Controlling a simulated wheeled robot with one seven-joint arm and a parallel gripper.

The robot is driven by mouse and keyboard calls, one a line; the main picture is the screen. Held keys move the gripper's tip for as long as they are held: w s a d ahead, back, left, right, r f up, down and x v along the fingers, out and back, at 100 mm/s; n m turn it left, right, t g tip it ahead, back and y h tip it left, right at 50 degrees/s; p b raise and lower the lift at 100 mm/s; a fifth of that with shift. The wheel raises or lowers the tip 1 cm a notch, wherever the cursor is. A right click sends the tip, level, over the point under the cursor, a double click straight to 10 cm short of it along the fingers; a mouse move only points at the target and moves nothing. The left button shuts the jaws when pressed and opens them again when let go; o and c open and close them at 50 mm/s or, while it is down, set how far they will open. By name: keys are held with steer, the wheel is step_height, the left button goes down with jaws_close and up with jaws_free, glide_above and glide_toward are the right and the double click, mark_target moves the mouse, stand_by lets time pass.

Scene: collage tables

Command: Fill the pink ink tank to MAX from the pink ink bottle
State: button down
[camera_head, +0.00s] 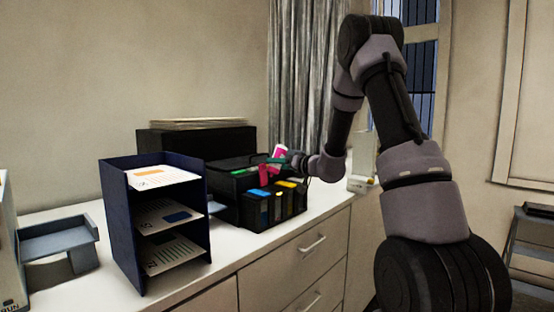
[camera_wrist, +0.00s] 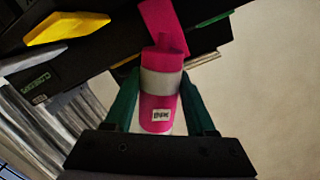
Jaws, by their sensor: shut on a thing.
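My gripper (camera_head: 288,158) is shut on the pink ink bottle (camera_head: 279,152), holding it tilted above the ink tanks at the printer's front. In the wrist view the bottle (camera_wrist: 161,112) is pink with a white band and a small label, between my two green fingers. Its narrow end points at a pink flap (camera_wrist: 164,22), which looks like the pink tank's raised cap. I cannot tell whether the nozzle touches the tank opening. The pink tank's window and ink level are hidden or too small to read.
The black printer (camera_head: 195,143) has paper on top. Blue (camera_head: 259,192) and yellow (camera_head: 286,184) tank caps are beside the pink one; the yellow cap (camera_wrist: 68,27) also shows in the wrist view. A navy paper tray rack (camera_head: 117,212) stands left. The white counter (camera_head: 310,214) is clear at front right.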

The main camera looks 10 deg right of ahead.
mark_target(277, 152)
steer(key=shift+f, duration=2.15)
steer(key=shift+r, duration=0.1)
stand_by(2.6)
steer(key=shift+r, duration=4.45)
